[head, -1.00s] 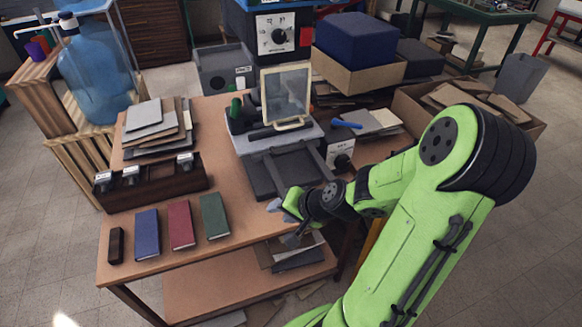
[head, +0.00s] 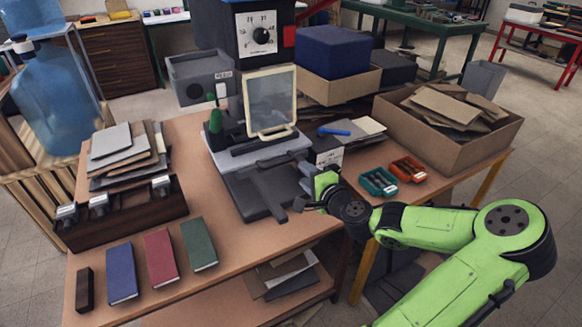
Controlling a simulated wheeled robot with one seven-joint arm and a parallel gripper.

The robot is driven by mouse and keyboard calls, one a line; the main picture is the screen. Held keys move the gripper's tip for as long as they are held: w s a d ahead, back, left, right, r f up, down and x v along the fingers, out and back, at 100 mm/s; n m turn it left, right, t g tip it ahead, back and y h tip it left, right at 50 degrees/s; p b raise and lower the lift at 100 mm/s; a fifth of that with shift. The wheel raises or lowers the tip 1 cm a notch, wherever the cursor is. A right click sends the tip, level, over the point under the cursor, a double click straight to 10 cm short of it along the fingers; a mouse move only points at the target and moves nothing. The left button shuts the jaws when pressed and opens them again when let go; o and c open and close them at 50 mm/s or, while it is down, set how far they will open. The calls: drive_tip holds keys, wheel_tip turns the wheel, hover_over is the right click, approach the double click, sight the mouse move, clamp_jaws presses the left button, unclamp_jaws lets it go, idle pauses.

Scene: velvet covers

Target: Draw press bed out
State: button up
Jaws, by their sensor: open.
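The press (head: 215,145) stands on the wooden table, with a cream-framed panel (head: 270,102) upright over it. Its dark flat bed (head: 250,190) lies at the front of the press, with rails running towards the table's front edge. My gripper (head: 298,205) is at the right front of the bed, by the end of a dark rail. It is open and looks empty. Its fingers are small and dark here, and I cannot tell whether they touch the bed.
Blue, red and green books (head: 160,258) lie at the front left, before a dark wooden rack (head: 125,215). A cardboard box of scraps (head: 450,140) stands at the right. Teal (head: 378,181) and orange (head: 408,169) items lie right of my gripper.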

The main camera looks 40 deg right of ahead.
sight(289, 161)
drive_tip(key=b+x, duration=0.1)
drive_tip(key=x, duration=0.7)
drive_tip(key=shift+w+d, duration=0.1)
drive_tip(key=shift+w, duration=0.15)
clamp_jaws()
